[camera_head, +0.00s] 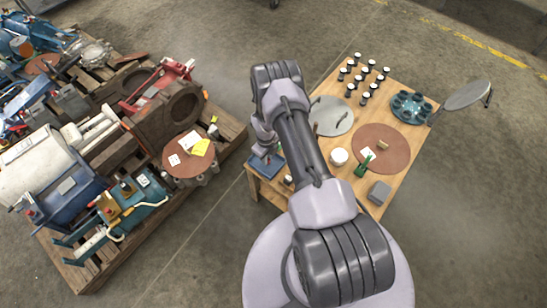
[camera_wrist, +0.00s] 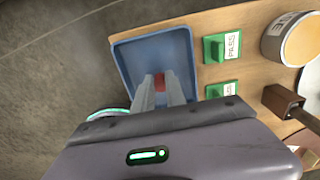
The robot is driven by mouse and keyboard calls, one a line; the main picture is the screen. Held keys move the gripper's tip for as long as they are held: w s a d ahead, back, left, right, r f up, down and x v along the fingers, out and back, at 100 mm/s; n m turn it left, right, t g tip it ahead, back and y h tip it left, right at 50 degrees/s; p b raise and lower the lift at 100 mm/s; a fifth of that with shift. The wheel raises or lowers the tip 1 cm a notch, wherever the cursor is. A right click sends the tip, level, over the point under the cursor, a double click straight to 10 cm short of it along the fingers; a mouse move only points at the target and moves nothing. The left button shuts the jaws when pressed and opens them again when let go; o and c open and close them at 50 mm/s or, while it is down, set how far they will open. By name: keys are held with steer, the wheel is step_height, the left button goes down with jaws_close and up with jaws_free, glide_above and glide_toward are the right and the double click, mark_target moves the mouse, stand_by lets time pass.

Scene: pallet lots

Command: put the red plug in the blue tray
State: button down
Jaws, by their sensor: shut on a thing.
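The blue tray (camera_wrist: 134,52) is a shallow square tray at the table's corner, seen in the wrist view. In the head view it shows partly behind my arm (camera_head: 258,168). My gripper (camera_wrist: 160,90) is shut on the small red plug (camera_wrist: 160,79), which shows between the fingertips. The fingers reach over the tray's floor, within its walls in the picture. I cannot tell whether the plug touches the floor. The near part of the tray is hidden by my gripper.
Green blocks, one marked PASS (camera_wrist: 222,47), stand right of the tray. A labelled round tub (camera_wrist: 290,40) and a brown block (camera_wrist: 283,100) lie farther right. The wooden table (camera_head: 335,88) also holds several black-and-white cylinders (camera_head: 365,98) and a brown disc (camera_head: 392,155). Loaded pallets stand left.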

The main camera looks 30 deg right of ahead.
steer(key=shift+d, duration=0.2)
steer(key=shift+a, duration=0.25)
steer(key=c, duration=1.4)
jaws_free()
